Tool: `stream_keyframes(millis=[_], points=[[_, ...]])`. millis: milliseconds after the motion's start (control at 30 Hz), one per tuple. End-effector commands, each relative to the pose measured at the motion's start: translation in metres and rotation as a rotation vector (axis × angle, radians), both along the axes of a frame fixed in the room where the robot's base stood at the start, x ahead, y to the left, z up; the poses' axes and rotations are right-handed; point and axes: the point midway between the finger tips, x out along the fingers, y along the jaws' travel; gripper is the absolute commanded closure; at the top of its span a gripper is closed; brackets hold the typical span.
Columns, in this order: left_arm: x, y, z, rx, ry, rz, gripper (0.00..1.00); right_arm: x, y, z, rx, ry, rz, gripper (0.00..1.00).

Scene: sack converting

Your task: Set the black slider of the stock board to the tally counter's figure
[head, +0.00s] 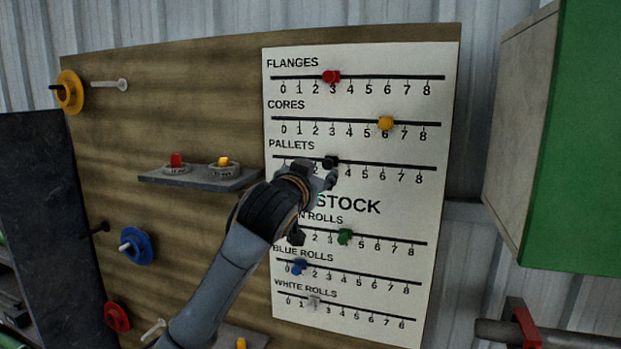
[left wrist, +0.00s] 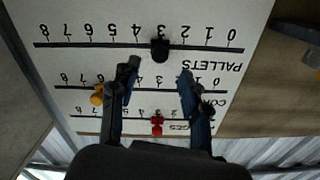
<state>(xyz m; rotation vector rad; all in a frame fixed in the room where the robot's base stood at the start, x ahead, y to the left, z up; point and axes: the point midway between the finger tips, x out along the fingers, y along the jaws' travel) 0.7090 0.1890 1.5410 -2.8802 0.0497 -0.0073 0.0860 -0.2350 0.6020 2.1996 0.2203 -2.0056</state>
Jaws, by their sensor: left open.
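The stock board (head: 400,210) is a white panel with several numbered slots. The black slider (head: 331,161) sits on the PALLETS slot at about 3. My left gripper (head: 326,178) is just below the slider in the head view. It is open and empty; in the left wrist view its fingertips (left wrist: 158,76) lie to either side of the slider's line, apart from it. I cannot make out the tally counter. My right gripper is not in view.
A red slider (head: 332,77) and a yellow slider (head: 385,123) sit on the slots above. Green (head: 345,237), blue (head: 299,267) and white (head: 314,302) sliders are below. A small shelf (head: 205,180) juts out left; a green-sided box (head: 575,140) stands right.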

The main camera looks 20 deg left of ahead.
Motion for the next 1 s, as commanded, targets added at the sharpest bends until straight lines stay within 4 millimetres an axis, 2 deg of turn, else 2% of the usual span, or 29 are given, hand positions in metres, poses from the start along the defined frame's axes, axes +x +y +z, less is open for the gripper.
stream_keyframes(millis=[100, 300, 667, 767, 867, 967, 1000], points=[[-0.019, 0.001, 0.0, 0.001, -0.002, -0.001, 0.54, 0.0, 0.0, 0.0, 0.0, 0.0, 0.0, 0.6], [-0.038, 0.002, 0.0, 0.0, 0.0, 0.0, 0.54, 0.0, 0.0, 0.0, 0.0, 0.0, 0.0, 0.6], [-0.042, 0.002, 0.0, 0.0, 0.001, 0.0, 0.54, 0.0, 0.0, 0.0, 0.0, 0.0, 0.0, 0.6], [-0.039, 0.002, -0.008, -0.001, 0.01, 0.002, 0.54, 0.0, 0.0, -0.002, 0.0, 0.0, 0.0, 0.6], [-0.026, 0.005, -0.039, -0.004, 0.052, 0.005, 0.54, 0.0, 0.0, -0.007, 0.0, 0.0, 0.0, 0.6], [-0.006, 0.01, -0.097, -0.012, 0.125, 0.011, 0.54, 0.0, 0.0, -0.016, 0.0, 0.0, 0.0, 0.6], [0.002, 0.012, -0.126, -0.015, 0.161, 0.014, 0.54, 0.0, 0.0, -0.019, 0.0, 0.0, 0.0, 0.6]])
